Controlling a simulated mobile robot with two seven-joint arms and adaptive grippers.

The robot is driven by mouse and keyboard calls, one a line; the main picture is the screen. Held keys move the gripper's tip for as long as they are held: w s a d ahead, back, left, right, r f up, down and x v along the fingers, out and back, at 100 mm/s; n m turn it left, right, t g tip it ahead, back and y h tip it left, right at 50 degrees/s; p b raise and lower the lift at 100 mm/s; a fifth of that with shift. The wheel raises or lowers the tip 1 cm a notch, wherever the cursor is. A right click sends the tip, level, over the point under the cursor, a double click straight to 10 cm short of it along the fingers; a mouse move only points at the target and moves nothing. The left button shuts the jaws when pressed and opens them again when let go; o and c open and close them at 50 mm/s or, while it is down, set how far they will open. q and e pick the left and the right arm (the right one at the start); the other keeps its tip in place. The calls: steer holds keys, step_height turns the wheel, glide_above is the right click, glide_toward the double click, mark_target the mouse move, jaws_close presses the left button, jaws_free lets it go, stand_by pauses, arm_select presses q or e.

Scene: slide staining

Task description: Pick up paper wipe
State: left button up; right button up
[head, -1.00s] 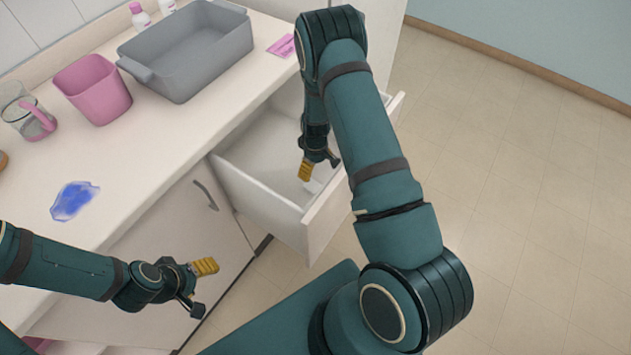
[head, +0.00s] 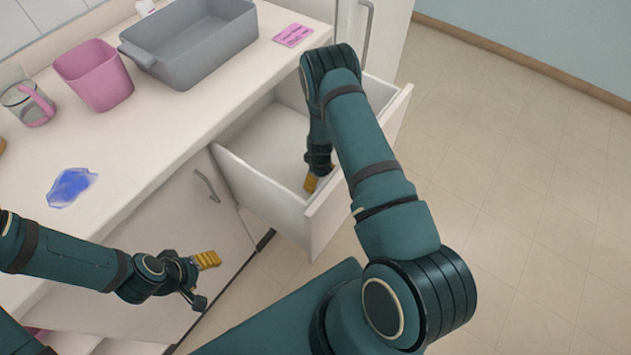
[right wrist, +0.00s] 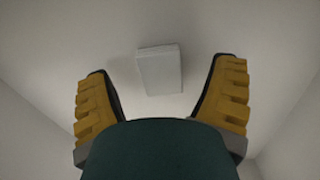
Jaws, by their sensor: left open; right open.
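The paper wipe (right wrist: 159,71) shows in the right wrist view as a small white folded block on the white floor of the open drawer. My right gripper (right wrist: 160,95) is open, and the wipe lies beyond its fingertips, between the lines of its two yellow fingers. The fingers do not appear to touch it. In the head view my right gripper (head: 318,180) reaches down inside the drawer (head: 262,178), and the wipe is hidden there. My left gripper (head: 204,280) is open and empty in front of the closed cabinet door.
Drawer walls stand close around my right gripper. On the counter (head: 140,150) are a grey tub (head: 190,50), a pink bin (head: 95,75), a glass jug with a pink handle (head: 30,105), a pink card (head: 293,35) and a blue spill (head: 72,187).

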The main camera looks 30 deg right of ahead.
step_height(320, 180, down, 2)
steer(key=shift+f, duration=0.2)
steer(key=c, duration=0.8)
steer(key=shift+r, duration=0.1)
step_height(320, 180, up, 28)
steer(key=p, duration=0.6)
steer(key=shift+c, duration=0.3)
steer(key=c, duration=0.3)
